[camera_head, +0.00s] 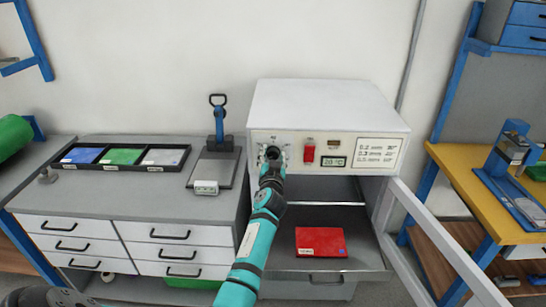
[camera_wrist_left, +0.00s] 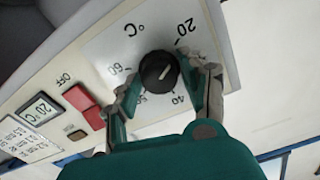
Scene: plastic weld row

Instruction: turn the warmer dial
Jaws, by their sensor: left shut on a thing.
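The warmer (camera_head: 330,105) is a white box against the wall. Its black dial (camera_wrist_left: 158,71) sits on a panel marked °C, with 20, 40 and 60 around it. The dial's pale mark points up and right in the left wrist view, roughly toward 20. My left gripper (camera_head: 271,165) is at the dial, its fingers (camera_wrist_left: 166,82) on either side of it and shut on it. In the head view the gripper partly hides the dial. A small display (camera_head: 333,161) reads 20 °C. My right gripper is not in view.
A red switch (camera_head: 309,151) is beside the dial, with OFF near it in the wrist view. A red packet (camera_head: 320,241) lies on the shelf below. On the left bench are a black tray (camera_head: 121,167) of coloured packets and a blue-handled press (camera_head: 218,140).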

